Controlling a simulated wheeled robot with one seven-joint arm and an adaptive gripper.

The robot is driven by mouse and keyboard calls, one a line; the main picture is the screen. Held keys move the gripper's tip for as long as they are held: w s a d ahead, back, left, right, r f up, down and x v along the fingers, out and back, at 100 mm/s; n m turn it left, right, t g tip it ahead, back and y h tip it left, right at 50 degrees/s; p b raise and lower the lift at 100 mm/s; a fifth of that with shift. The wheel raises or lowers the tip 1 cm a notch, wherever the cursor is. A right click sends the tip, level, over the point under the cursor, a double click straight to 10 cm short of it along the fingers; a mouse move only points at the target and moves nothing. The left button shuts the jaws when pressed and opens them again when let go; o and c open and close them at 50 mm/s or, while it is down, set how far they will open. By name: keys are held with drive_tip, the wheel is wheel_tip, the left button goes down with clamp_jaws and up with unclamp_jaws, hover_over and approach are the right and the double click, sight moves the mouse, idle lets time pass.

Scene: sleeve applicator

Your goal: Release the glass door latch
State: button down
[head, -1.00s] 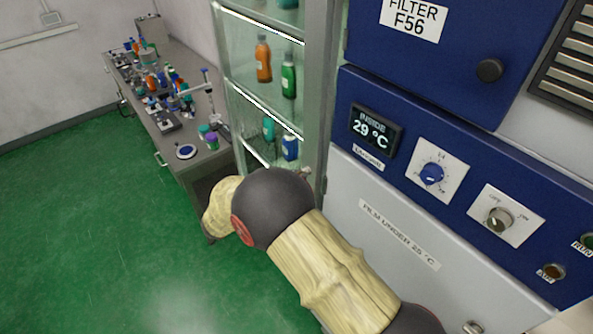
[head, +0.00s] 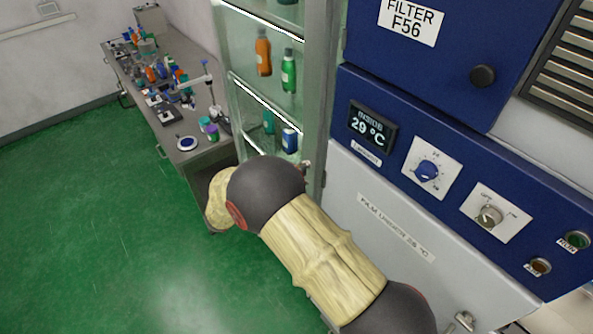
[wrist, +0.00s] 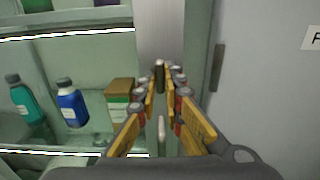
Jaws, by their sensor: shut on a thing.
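The glass-fronted cabinet (head: 318,100) stands left of the blue panel, with bottles on its lit shelves. In the wrist view its grey door post (wrist: 165,35) runs down the middle. A small metal latch (wrist: 159,70) with a dark rounded end shows on this post, between my fingertips. My gripper (wrist: 161,92) has its yellow-padded fingers on both sides of the latch and is shut on it. The fingers hide part of the latch. In the head view my own arm hides the gripper.
A blue bottle (wrist: 70,103), a teal bottle (wrist: 26,100) and a brown box (wrist: 119,98) stand on a shelf left of my fingers. A blue control panel (head: 455,190) is at the right. A cluttered bench (head: 190,150) stands at the left; green floor (head: 80,220) is clear.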

drive_tip(key=c, duration=1.9)
unclamp_jaws()
drive_tip(key=v, duration=1.2)
drive_tip(key=shift+f, duration=0.1)
